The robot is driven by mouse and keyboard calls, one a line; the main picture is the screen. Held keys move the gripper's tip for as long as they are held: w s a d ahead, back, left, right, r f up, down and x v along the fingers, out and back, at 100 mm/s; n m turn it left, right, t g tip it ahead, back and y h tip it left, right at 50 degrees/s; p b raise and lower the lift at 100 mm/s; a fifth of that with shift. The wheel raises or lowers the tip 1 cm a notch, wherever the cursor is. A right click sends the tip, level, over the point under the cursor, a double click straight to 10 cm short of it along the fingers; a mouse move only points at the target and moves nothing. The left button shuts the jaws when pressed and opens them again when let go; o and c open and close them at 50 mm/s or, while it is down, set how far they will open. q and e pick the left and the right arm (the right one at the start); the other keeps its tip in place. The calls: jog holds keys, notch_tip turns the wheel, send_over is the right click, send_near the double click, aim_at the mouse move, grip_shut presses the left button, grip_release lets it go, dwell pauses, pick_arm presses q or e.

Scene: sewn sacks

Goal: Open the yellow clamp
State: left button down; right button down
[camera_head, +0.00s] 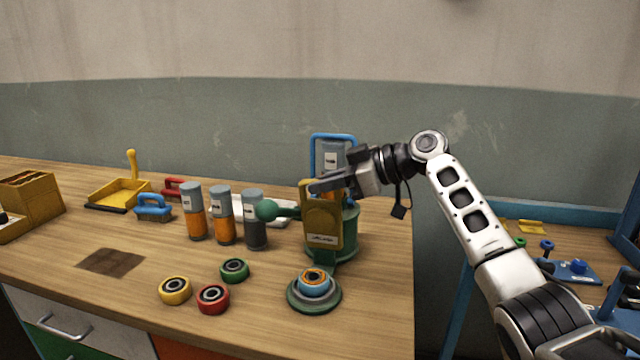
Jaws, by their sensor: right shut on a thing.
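The yellow clamp (324,218) stands upright at the right part of the wooden table, in front of a green round body (348,245). A green ball knob (266,210) sticks out to its left. My right gripper (318,186) reaches in from the right and is shut on the top of the yellow clamp; the fingers partly hide its upper edge. Below the clamp, a blue and orange ring piece (314,283) sits on a grey-green round base (301,301). My left gripper is out of view.
Several bottles with orange or dark contents (222,220) stand close left of the knob. A blue-framed container (331,142) stands behind the clamp. Yellow, red (213,298) and green rings lie in front. The table ends just right of the clamp.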

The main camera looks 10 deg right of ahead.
jog(key=c, duration=1.5)
grip_release()
jog(key=shift+w+d+f, duration=0.1)
jog(key=shift+d+f, duration=0.05)
jog(key=shift+f, duration=0.15)
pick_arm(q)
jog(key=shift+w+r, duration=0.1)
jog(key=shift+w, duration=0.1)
pick_arm(e)
jog(key=shift+o, duration=0.2)
jog(key=shift+r, duration=0.1)
